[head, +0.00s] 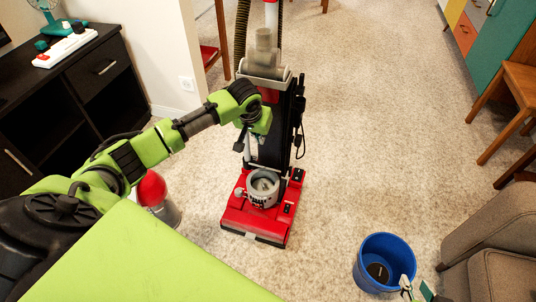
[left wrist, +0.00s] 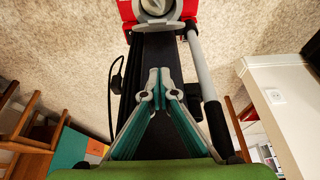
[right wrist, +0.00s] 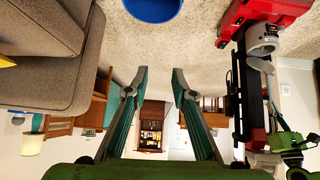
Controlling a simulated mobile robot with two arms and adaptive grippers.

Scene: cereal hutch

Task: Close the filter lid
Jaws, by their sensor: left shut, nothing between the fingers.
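A red and black upright vacuum cleaner (head: 258,222) stands on the carpet. Its round grey filter housing (head: 262,188) sits low on the red base; it also shows in the left wrist view (left wrist: 155,8) and right wrist view (right wrist: 262,38). A grey flap-like part (right wrist: 262,65) shows beside the housing in the right wrist view; I cannot tell whether it is the lid. My left gripper (left wrist: 160,82) is shut and empty, in front of the vacuum's black body above the housing. My right gripper (right wrist: 157,78) is open and empty, away from the vacuum.
A blue bucket (head: 384,238) with a dark disc inside stands at the lower right. A red-topped clear container (head: 152,188) stands left of the vacuum, partly behind my arm. A dark cabinet (head: 105,68) is at left, a sofa (head: 490,235) at right.

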